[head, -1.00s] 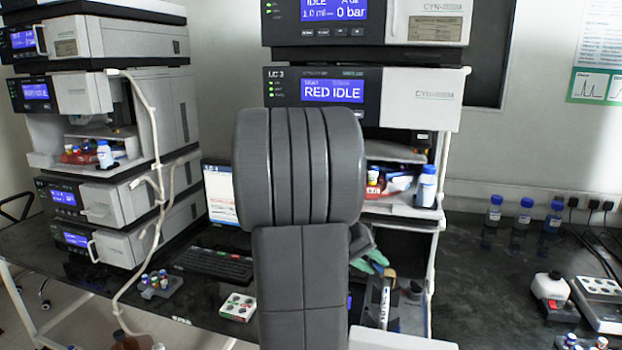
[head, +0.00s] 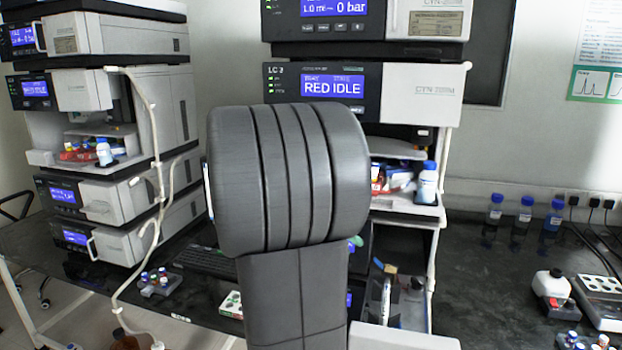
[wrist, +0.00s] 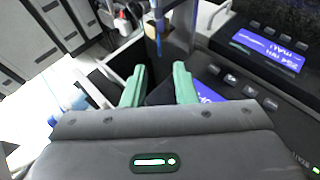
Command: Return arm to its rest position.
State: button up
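My gripper (wrist: 159,80) shows in the wrist view with its two green fingers spread apart. I see nothing held between them. A dark surface and part of a blue-lit instrument panel (wrist: 262,48) lie beyond the fingertips. In the head view my grey arm link fills the middle and hides almost all of the gripper. Only a small green bit of it (head: 356,241) peeks out at the right of the link.
The LC 3 stack (head: 365,90), reading RED IDLE, stands behind my arm. A blue-capped bottle (head: 427,184) sits on its open shelf. Another instrument stack (head: 110,140) stands at left. Blue-capped bottles (head: 524,215) stand on the right bench, where some dark bench top is clear.

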aim_at(375, 260)
jog(key=w+v, duration=0.1)
jog(key=v, duration=0.4)
jog(key=x, duration=0.8)
jog(key=s+x, duration=0.1)
jog(key=x, duration=0.4)
jog(key=shift+s+d+f, duration=0.1)
jog(key=shift+d+f, duration=0.05)
jog(key=shift+d+r+p, duration=0.1)
jog(key=shift+r+p, duration=0.15)
jog(key=shift+p, duration=0.6)
jog(key=y+p, duration=0.1)
jog(key=p, duration=0.2)
jog(key=shift+d+r, duration=0.15)
jog(key=shift+r, duration=0.05)
jog(key=shift+y+p, duration=0.3)
jog(key=shift+p, duration=0.35)
